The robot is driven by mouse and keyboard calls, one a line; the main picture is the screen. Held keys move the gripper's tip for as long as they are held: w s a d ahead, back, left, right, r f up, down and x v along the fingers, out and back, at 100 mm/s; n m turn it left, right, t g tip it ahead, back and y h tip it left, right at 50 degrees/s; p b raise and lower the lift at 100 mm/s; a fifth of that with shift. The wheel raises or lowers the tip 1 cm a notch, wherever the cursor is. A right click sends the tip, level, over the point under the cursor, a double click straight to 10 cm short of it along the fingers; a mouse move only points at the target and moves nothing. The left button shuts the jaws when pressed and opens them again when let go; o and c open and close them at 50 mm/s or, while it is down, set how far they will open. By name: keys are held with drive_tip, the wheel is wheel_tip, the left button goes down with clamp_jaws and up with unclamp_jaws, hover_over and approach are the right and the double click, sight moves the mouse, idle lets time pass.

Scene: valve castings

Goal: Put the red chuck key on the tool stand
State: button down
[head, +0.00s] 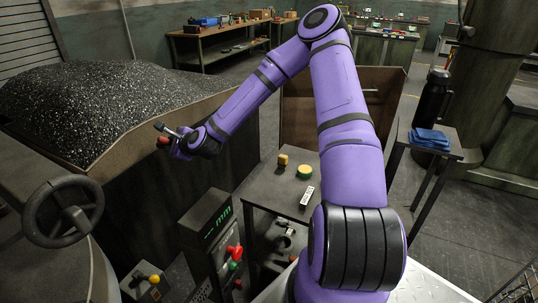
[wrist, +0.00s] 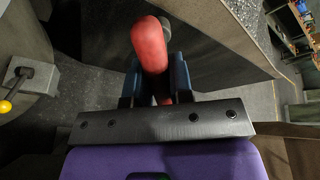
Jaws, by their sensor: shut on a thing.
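The red chuck key (wrist: 150,46) is between the two blue fingers of my gripper (wrist: 157,75) in the wrist view. Its rounded red end points away from the palm, and a grey part shows beside it. In the head view, my gripper (head: 172,137) is out at the left, near the edge of the heap of dark chips, with a red end of the key (head: 162,140) showing at it. My gripper is shut on the key, off any surface. A dark stand (head: 262,190) in the middle bears small items; I cannot tell whether it is the tool stand.
On that stand lie a yellow block (head: 283,160), a yellow-green roll (head: 304,172) and a white-labelled item (head: 307,196). A control box (head: 215,235) with red and green knobs stands left of it. A handwheel (head: 62,211) is at far left. A small table (head: 455,150) bears blue cloths.

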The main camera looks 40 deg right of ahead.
drive_tip(key=s+d+f+n+g+y, duration=0.1)
drive_tip(key=s+d+f+n+g, duration=0.5)
drive_tip(key=d+f+n+g, duration=0.3)
drive_tip(key=s+d+r+n+g+h, duration=0.1)
drive_tip(key=s+d+g+h, duration=0.2)
drive_tip(key=s+d, duration=1)
drive_tip(key=d+g, duration=0.1)
drive_tip(key=d, duration=0.2)
drive_tip(key=shift+d+r+n+g+h, duration=0.15)
drive_tip(key=shift+r+n+g+h, duration=0.15)
drive_tip(key=shift+r+n, duration=0.1)
drive_tip(key=shift+r, duration=0.1)
wheel_tip(320, 180, down, 7)
drive_tip(key=shift+r, duration=0.15)
drive_tip(key=c, duration=0.9)
unclamp_jaws()
